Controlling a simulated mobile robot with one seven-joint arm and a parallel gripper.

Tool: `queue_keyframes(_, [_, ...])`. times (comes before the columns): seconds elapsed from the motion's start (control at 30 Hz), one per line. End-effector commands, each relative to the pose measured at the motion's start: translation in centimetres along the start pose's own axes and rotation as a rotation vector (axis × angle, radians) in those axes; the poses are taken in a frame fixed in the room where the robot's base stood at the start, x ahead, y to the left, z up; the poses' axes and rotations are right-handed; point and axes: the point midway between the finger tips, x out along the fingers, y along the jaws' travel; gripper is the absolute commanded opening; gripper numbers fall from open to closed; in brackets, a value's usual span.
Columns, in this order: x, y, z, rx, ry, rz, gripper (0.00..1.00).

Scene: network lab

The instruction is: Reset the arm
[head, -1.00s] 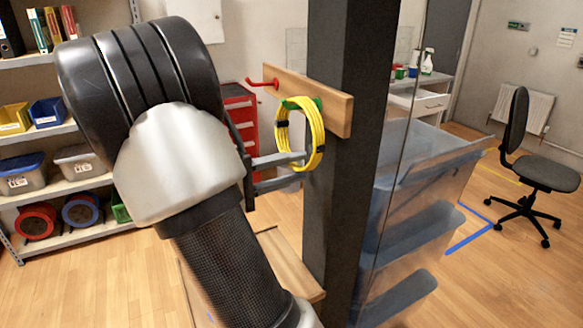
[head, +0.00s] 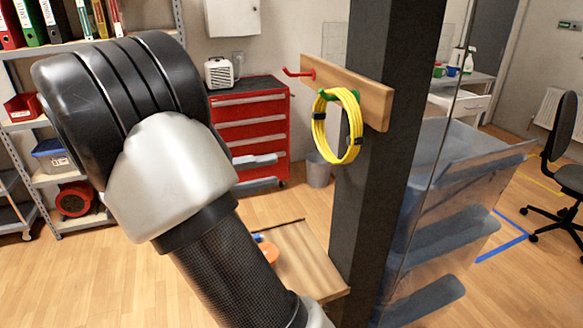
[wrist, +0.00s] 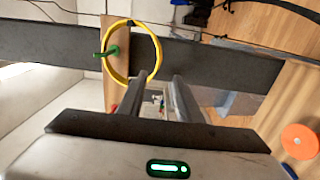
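A yellow cable coil (head: 355,145) with dark ties hangs on a green hook (head: 326,97) on a wooden board (head: 372,98) fixed to a dark post. In the wrist view the coil (wrist: 157,52) hangs on the green hook (wrist: 107,53), ahead of my fingers. My gripper (head: 277,170) is left of the coil in the head view, apart from it. In the wrist view my gripper (wrist: 160,80) shows two parted fingers with nothing between them. Most of the gripper body is hidden behind my arm in the head view.
An empty red hook (head: 299,73) is left of the coil. The dark post (head: 370,200) stands beside clear panels and blue-grey bins (head: 430,240). A wooden surface (head: 305,265) holds an orange item (head: 268,252) below. A red drawer cabinet (head: 250,125) stands behind.

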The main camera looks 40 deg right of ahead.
Motion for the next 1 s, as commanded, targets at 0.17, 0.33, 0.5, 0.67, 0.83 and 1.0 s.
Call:
queue_keyframes(0.17, [-2.5, 0.0, 0.0, 0.001, 0.000, 0.001, 0.32])
queue_keyframes(0.33, [-3.3, 0.0, 0.0, 0.001, -0.001, 0.000, 0.32])
queue_keyframes(0.5, [-3.1, 0.2, 0.3, -0.006, -0.007, -0.021, 0.32])
queue_keyframes(0.67, [-0.8, 0.5, 3.0, -0.068, -0.048, -0.232, 0.32])
queue_keyframes(0.83, [0.6, -0.1, 8.4, -0.143, -0.045, -0.663, 0.32])
queue_keyframes(1.0, [-1.7, -0.2, 13.0, -0.125, 0.076, -1.069, 0.32])
